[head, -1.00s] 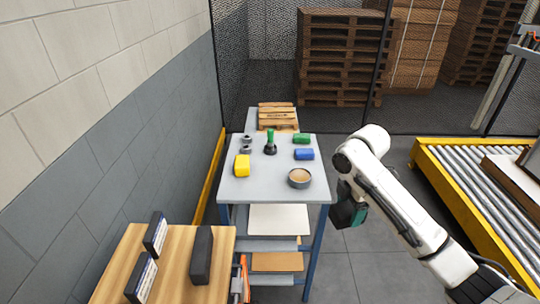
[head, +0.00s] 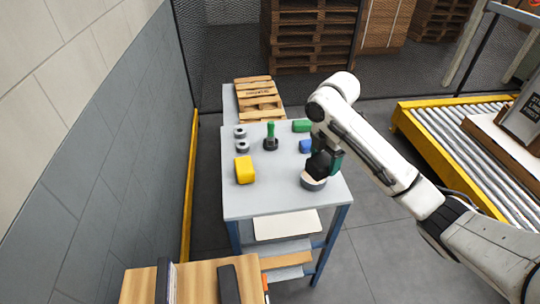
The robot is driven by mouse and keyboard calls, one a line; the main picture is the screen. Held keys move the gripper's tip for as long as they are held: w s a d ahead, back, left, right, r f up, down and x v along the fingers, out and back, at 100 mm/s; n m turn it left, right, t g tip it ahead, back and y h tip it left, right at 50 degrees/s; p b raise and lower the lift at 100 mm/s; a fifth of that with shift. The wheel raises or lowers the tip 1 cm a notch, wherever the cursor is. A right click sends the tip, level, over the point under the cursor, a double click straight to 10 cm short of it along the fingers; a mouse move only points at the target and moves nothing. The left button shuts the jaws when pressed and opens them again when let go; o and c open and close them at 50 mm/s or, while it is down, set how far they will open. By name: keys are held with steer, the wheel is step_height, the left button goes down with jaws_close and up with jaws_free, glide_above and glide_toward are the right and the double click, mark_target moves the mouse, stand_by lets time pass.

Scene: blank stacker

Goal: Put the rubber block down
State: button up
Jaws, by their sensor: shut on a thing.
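My gripper (head: 317,172) is low over the right front part of the grey worktable (head: 270,203), directly above a round dark-sided dish (head: 313,184) in this view. It is shut. The dark shape at its end is small and merges with the dark gripper, so the outline of the rubber block in it cannot be made out. Whether that shape touches the dish or the tabletop cannot be told. My arm covers part of the table's right side and part of a blue block (head: 305,146).
A yellow block (head: 244,170), a green-handled stamp (head: 270,137), a green block (head: 301,126) and two grey rings (head: 240,132) stand on the table. Its front middle is clear. A wooden bench (head: 195,285) with dark upright items is nearer. A roller conveyor (head: 480,140) stands right.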

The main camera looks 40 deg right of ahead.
steer(key=w+a+f+b, duration=0.1)
steer(key=w+f+b, duration=0.1)
steer(key=w, duration=0.2)
steer(key=w+a+f+b, duration=0.1)
steer(key=w+f+b, duration=0.2)
steer(key=w, duration=0.1)
steer(key=w+a+f+b, duration=0.1)
steer(key=w+f+b, duration=0.2)
steer(key=w, duration=0.1)
steer(key=shift+a+f, duration=0.1)
steer(key=shift+a, duration=0.15)
steer(key=shift+w+f, duration=0.15)
steer(key=shift+w, duration=0.1)
steer(key=shift+w+a+f, duration=0.15)
steer(key=shift+w+f, duration=0.15)
steer(key=shift+f, duration=0.1)
steer(key=shift+w+f+p, duration=0.1)
steer(key=shift+f+p, duration=0.6)
steer(key=shift+f, duration=1.05)
steer(key=shift+f, duration=0.15)
steer(key=o, duration=1.3)
